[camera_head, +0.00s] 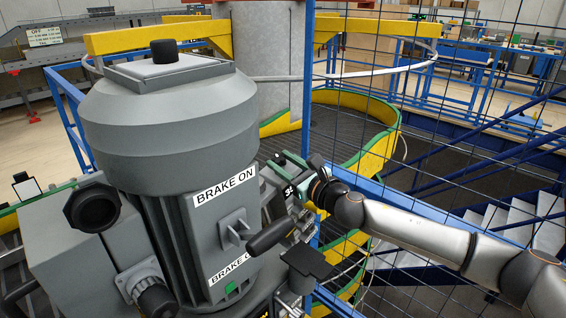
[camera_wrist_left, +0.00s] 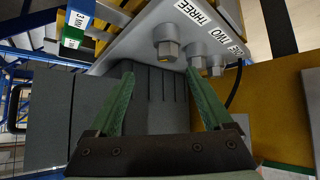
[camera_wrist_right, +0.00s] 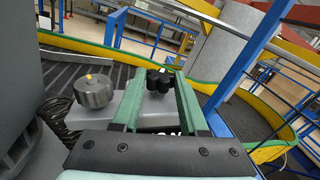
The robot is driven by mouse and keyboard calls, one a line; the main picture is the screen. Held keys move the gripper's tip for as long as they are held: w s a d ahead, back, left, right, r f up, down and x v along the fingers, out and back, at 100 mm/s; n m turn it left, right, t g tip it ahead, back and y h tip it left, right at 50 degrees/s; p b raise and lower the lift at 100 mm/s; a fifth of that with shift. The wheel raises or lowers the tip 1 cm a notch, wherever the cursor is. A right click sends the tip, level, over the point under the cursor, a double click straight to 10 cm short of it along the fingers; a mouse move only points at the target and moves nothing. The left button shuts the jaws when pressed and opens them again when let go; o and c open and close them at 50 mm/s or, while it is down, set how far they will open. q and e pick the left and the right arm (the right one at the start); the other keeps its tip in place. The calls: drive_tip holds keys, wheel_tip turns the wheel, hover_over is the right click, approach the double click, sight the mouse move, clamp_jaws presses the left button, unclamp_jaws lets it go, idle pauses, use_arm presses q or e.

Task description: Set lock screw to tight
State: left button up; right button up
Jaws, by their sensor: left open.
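My right gripper (camera_wrist_right: 160,72) has its two green fingers apart, less widely than the left ones. A black lobed knob (camera_wrist_right: 158,80) stands between its fingertips on a grey housing; I cannot tell whether they touch it. A knurled metal knob (camera_wrist_right: 93,90) with a yellow dot stands left of it. No label shows which is the lock screw. In the head view my right gripper (camera_head: 292,190) is beside the grey motor (camera_head: 165,110), partly hidden. My left gripper (camera_wrist_left: 160,72) is open and empty, its fingertips near a bolt (camera_wrist_left: 168,47) marked THREE.
A blue-framed mesh fence (camera_head: 440,120) stands at the right, close to my right arm. The yellow-edged spiral conveyor (camera_head: 375,150) lies behind. Other bolts (camera_wrist_left: 216,66) sit on the plate in the left wrist view.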

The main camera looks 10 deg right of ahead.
clamp_jaws()
drive_tip(key=shift+a+m+t+h, duration=0.1)
drive_tip(key=shift+m+t+h, duration=0.2)
drive_tip(key=shift+m+h, duration=0.1)
drive_tip(key=m+h, duration=0.1)
drive_tip(key=t+h, duration=0.1)
drive_tip(key=m+h, duration=0.1)
drive_tip(key=shift+a+f+m+t+h, duration=0.1)
drive_tip(key=shift+a+m+t+h, duration=0.15)
drive_tip(key=shift+m+t+h, duration=0.05)
drive_tip(key=shift+a+m+t+h, duration=0.15)
drive_tip(key=shift+m+h, duration=0.65)
drive_tip(key=shift+h, duration=0.45)
drive_tip(key=shift+d+m+t+h, duration=0.15)
drive_tip(key=shift+m+h, duration=0.65)
drive_tip(key=shift+h, duration=0.45)
drive_tip(key=shift+a+h, duration=0.1)
drive_tip(key=shift+h, duration=0.2)
drive_tip(key=shift+o, duration=2.3)
unclamp_jaws()
